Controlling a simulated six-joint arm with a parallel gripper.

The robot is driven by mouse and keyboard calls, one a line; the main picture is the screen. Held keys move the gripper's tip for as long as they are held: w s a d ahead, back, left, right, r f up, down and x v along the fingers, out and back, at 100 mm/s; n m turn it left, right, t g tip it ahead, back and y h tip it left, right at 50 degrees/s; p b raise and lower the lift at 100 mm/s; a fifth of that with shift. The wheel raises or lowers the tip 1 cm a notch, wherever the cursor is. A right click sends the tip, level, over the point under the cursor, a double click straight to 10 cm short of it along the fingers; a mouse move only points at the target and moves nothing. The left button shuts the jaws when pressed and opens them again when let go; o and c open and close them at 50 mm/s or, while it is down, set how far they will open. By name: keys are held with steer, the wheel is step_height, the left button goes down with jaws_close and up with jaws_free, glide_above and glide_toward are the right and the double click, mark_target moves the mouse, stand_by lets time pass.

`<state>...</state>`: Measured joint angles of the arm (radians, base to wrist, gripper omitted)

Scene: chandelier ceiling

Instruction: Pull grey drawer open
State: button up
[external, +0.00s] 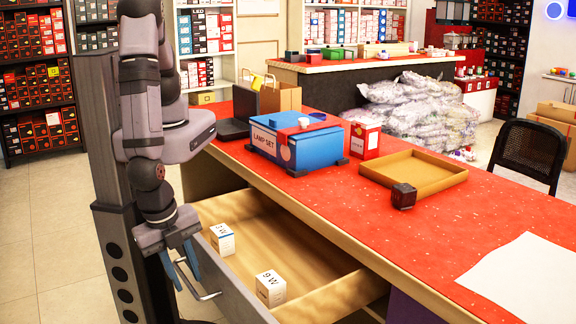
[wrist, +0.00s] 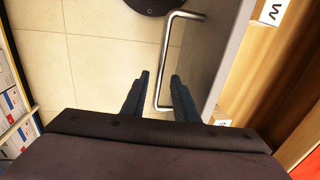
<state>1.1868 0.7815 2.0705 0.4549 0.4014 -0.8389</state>
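The grey drawer (external: 236,292) is pulled well out of the red-topped counter, and its wooden inside shows. Its metal handle (external: 206,284) is on the grey front. In the wrist view the handle (wrist: 170,55) runs down along the grey drawer front (wrist: 217,45). My gripper (external: 181,267) points down at the handle, with its two blue fingers apart. In the wrist view the handle's lower part lies between the fingertips (wrist: 160,78), with a gap visible on the left. I cannot tell whether the right finger touches it.
Two small white boxes, one nearer (external: 270,289) and one farther (external: 222,239), lie in the drawer. On the red counter (external: 330,195) are a blue lamp-set box (external: 318,148), a wooden tray (external: 425,172) and a dark cube (external: 403,196). Tiled floor (external: 40,230) is clear at left.

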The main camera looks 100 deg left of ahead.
step_height(320, 180, up, 7)
steer(key=s+d, duration=0.1)
steer(key=shift+r, duration=0.15)
stand_by(0.6)
stand_by(0.4)
steer(key=s+a+m, duration=0.1)
steer(key=a, duration=0.1)
steer(key=s+a+m+g+y, duration=0.1)
steer(key=a+m, duration=0.1)
steer(key=s+a+m, duration=0.1)
steer(key=s+a, duration=0.1)
steer(key=a, duration=0.1)
steer(key=shift+s+f+m+g+y, duration=0.1)
steer(key=shift+f+m+g+y, duration=0.2)
steer(key=shift+f+m+y, duration=0.1)
steer(key=w+a+r+n+h, duration=0.1)
steer(key=w+a+r+n, duration=0.2)
steer(key=a, duration=0.4)
steer(key=w+a+r+n+h+p, duration=0.1)
steer(key=w+a+r+n, duration=0.3)
steer(key=a+r+n, duration=0.2)
steer(key=w+a+r+n+h, duration=0.1)
steer(key=w+a+r+n, duration=0.2)
steer(key=a, duration=0.7)
steer(key=shift+w+a+r+n, duration=0.3)
steer(key=shift+r+n, duration=0.4)
steer(key=shift+n, duration=0.2)
